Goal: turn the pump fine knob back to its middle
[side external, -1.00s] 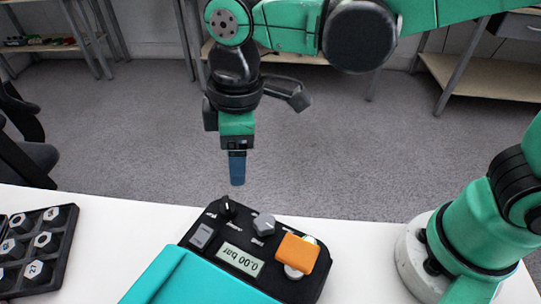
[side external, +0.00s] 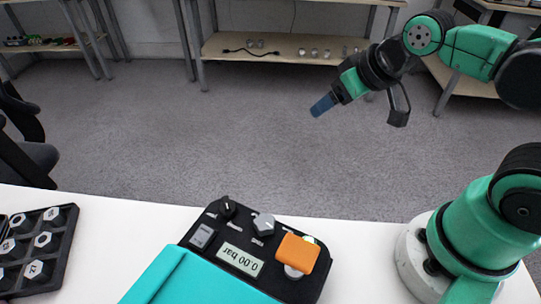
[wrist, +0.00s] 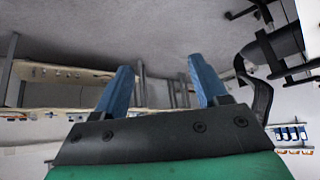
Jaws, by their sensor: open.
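The pump's black control panel (side external: 285,283) lies on the white table in the side external view, with a display reading 0.00 bar. It carries a black knob (side external: 227,206) at the upper left, a grey knob (side external: 263,224) in the middle and an orange block-shaped part (side external: 297,253) at the right, over a pale round part. I cannot tell which one is the fine knob. My gripper (side external: 321,106) is raised well above and beyond the panel, tilted to the lower left. In the wrist view its two blue fingers (wrist: 160,82) are apart with nothing between them.
A teal case (side external: 190,278) adjoins the panel in front. A black tray of hex-topped pieces (side external: 38,245) sits at the left table edge. White table (side external: 120,222) is bare between tray and panel. Shelves (side external: 300,48) stand at the back.

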